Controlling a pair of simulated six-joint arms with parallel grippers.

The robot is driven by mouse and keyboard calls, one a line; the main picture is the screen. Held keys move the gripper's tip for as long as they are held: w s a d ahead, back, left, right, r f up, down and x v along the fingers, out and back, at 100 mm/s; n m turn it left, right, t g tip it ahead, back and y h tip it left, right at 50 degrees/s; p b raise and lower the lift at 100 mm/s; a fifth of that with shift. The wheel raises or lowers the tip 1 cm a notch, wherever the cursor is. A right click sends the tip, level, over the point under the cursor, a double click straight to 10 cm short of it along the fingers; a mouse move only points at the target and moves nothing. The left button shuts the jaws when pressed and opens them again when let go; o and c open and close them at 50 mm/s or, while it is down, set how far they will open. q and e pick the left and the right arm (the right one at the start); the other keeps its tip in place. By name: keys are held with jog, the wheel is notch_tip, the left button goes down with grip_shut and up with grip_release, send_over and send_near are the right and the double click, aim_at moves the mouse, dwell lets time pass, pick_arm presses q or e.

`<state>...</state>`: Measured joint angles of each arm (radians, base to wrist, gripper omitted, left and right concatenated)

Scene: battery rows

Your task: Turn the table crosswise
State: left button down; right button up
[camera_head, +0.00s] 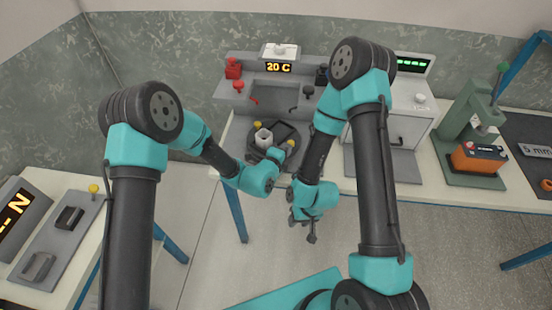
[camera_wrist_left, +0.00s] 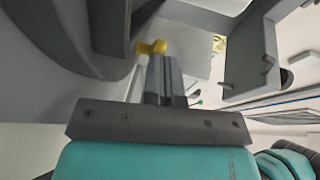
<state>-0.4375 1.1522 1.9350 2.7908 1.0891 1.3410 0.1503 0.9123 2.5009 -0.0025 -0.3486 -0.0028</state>
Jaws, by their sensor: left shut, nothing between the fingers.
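The dark round turntable (camera_head: 254,155) sits on the grey station at the middle of the long bench. On it are a pale square-topped block (camera_head: 263,138) and a dark rectangular recess or frame (camera_head: 285,132). A yellow knob (camera_head: 257,125) stands at its far left edge. My left gripper (camera_head: 287,150) is shut and empty at the turntable's right side. In the left wrist view its closed fingers (camera_wrist_left: 165,75) are right beside a yellow knob (camera_wrist_left: 152,47); I cannot tell if they touch. My right gripper (camera_head: 308,232) hangs in front of the bench edge, away from the turntable.
Behind the turntable are a "20 C" display (camera_head: 279,68), a red block (camera_head: 233,68) and levers. A white cabinet (camera_head: 400,115) and a green press (camera_head: 470,110) with an orange box (camera_head: 478,158) stand to the right. A side bench (camera_head: 45,180) is at left.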

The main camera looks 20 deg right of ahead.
pick_arm(q)
jog(key=v, duration=1.3)
jog(key=shift+a, duration=0.3)
jog(key=shift+s+d, duration=0.1)
jog(key=shift+s, duration=0.1)
